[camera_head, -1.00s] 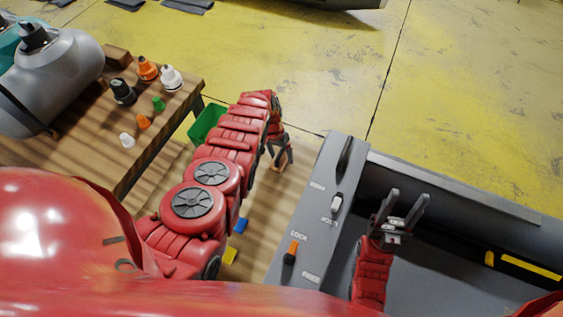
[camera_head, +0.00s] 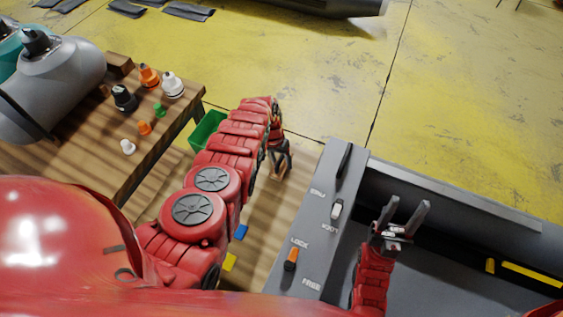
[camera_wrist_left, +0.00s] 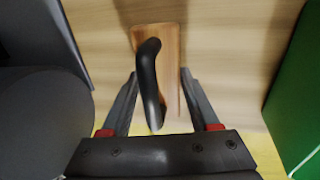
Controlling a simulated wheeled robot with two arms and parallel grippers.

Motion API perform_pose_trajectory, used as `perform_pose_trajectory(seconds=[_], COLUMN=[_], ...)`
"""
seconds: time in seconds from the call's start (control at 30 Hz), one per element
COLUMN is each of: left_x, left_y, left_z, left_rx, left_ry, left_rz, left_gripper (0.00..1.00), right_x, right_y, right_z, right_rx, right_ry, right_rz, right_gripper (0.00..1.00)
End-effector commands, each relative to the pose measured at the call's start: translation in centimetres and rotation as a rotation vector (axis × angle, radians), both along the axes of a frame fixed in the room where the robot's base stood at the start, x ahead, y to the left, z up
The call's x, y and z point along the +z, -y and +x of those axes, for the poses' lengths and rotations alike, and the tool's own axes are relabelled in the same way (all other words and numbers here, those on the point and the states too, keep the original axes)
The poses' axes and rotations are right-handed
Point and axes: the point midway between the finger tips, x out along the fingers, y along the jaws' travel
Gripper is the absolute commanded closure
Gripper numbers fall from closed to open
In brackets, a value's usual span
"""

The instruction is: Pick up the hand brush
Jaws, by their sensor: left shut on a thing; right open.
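The hand brush has a flat wooden block (camera_wrist_left: 170,48) and a curved black handle (camera_wrist_left: 149,75), seen in the left wrist view against a wooden surface. My left gripper (camera_wrist_left: 158,75) has one finger on each side of the brush and is shut on it. In the head view my left gripper (camera_head: 280,160) points down beside the grey console, with a bit of the wooden block (camera_head: 278,172) showing between its fingers. Whether the brush touches the surface cannot be told. My right gripper (camera_head: 408,208) is open and empty above the grey boat interior.
A grey console (camera_head: 318,225) with switches stands right of the left gripper. A green bin (camera_head: 207,130) is on its left. A wooden table (camera_head: 75,140) at left holds several coloured caps and a grey tank (camera_head: 55,85). Blue (camera_head: 240,232) and yellow (camera_head: 230,262) pieces lie nearby.

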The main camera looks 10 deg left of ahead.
Motion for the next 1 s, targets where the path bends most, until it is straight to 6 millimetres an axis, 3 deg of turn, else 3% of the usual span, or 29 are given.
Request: perform_pose_trajectory(seconds=[0.37,0.83,0.9,1.0], left_x=[3.4,3.9,5.2,5.3], left_y=[0.1,1.9,2.6,3.0], left_z=[0.1,-5.2,-6.6,-8.2], left_rx=[0.001,0.0,-0.003,-0.003], left_ry=[0.001,0.0,-0.005,-0.002], left_rz=[-0.002,-0.001,-0.004,0.001], left_gripper=[1.0,1.0,1.0,1.0], right_x=[0.5,0.2,3.5,5.7], right_y=[0.0,0.0,0.0,0.0], right_z=[0.0,0.0,0.0,0.0], right_rx=[0.0,0.0,0.0,0.0], right_ry=[0.0,0.0,0.0,0.0], right_rz=[0.0,0.0,0.0,0.0], right_gripper=[0.5,0.5,0.5,0.5])
